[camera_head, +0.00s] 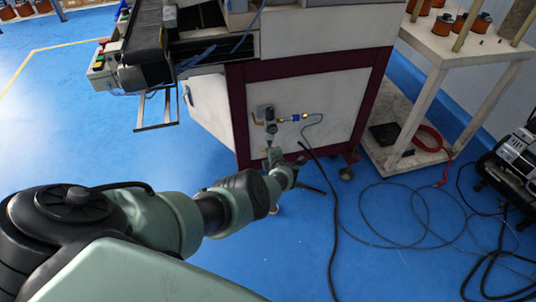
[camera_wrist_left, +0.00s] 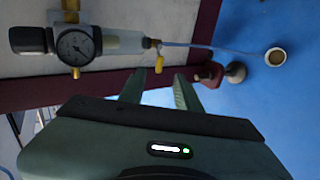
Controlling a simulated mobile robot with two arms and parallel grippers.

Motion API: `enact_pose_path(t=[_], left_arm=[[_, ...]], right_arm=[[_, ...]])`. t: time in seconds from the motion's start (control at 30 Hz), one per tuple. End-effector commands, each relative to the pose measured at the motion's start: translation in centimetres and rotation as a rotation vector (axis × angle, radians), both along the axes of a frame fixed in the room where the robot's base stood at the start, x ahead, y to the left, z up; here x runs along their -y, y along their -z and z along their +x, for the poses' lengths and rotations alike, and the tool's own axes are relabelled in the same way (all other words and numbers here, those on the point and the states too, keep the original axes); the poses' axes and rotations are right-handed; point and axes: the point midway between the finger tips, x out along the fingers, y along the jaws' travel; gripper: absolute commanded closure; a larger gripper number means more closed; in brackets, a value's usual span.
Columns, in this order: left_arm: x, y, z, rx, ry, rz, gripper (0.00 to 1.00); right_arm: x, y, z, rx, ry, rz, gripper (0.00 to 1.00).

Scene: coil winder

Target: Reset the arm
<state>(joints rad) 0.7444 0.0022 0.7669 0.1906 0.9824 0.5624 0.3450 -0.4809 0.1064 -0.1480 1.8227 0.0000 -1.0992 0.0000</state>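My left arm reaches from the lower left of the head view toward the front of the machine (camera_head: 310,100). Its left gripper (camera_head: 303,172) is low in front of the machine's panel, partly hidden by my wrist. In the left wrist view, the two fingers of the left gripper (camera_wrist_left: 158,90) are apart with nothing between them. A pressure regulator with a round gauge (camera_wrist_left: 75,46) is on the panel just beyond the fingers, apart from them. The regulator also shows in the head view (camera_head: 268,116). My right gripper is in neither view.
A white shelf cart (camera_head: 440,50) with copper-coloured coils stands at the right. A dark machine (camera_head: 515,155) is at the right edge. Hoses and cables (camera_head: 400,212) lie on the blue floor. A control box with buttons (camera_head: 100,65) is at the upper left. The left floor is clear.

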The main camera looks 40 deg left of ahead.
Motion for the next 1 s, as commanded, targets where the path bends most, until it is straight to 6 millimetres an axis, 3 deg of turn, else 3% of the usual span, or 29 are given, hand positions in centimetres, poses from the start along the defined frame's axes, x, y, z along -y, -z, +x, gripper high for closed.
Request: enact_pose_path(t=[0.67,0.77,0.83,1.0], left_arm=[[0.1,-0.3,-0.4,-0.013,0.02,0.015,0.67],[-0.1,0.8,-2.4,-0.083,0.14,0.1,0.67],[0.4,2.2,-5.0,-0.182,0.316,0.205,0.67],[4.9,7.9,-14.9,-0.499,0.886,0.448,0.67]], right_arm=[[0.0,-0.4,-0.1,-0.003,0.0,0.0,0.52],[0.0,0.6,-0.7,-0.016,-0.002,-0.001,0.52],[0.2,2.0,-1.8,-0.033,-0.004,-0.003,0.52],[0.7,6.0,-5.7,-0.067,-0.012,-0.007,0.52]])
